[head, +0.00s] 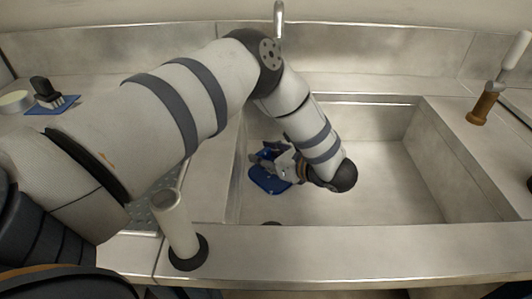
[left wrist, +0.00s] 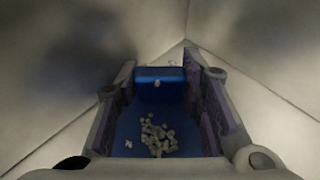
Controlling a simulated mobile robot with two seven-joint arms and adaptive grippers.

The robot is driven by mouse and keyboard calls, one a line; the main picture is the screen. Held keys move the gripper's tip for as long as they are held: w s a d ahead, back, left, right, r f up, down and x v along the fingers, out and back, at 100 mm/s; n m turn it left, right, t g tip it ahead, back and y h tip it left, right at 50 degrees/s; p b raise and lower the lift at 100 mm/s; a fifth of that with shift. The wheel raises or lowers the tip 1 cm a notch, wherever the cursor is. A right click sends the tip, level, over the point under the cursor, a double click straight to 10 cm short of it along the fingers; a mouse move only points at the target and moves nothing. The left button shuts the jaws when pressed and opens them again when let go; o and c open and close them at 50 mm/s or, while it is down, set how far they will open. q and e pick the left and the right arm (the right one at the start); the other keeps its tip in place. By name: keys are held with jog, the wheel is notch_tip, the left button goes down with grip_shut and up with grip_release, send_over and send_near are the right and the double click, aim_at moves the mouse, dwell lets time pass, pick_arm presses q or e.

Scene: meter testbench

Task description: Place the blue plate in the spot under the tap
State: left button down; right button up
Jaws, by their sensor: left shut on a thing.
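The blue plate (head: 268,181) is inside the sink basin (head: 390,170), toward its left side. My left gripper (head: 278,163) reaches down into the basin and is shut on the plate. In the left wrist view, the blue plate (left wrist: 128,128) lies between the two fingers of the left gripper (left wrist: 158,72), with a raised blue part at its far end. Several small pale pieces show on it. I cannot tell whether the plate touches the basin floor. The tap (head: 279,18) stands at the back of the sink; my arm hides part of the area below it. My right gripper is not in view.
A black-handled brush (head: 44,92) stands on a blue mat at the left, beside a round pale item (head: 15,101). A pale post (head: 176,225) with a dark base stands at the front rim. A wooden-handled item (head: 484,104) stands at the right. The basin's right half is clear.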

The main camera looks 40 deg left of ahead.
pick_arm(q)
jog(key=c, duration=1.1)
grip_release()
jog(key=shift+o, duration=0.2)
jog(key=shift+r, duration=0.1)
jog(key=v, duration=1.2)
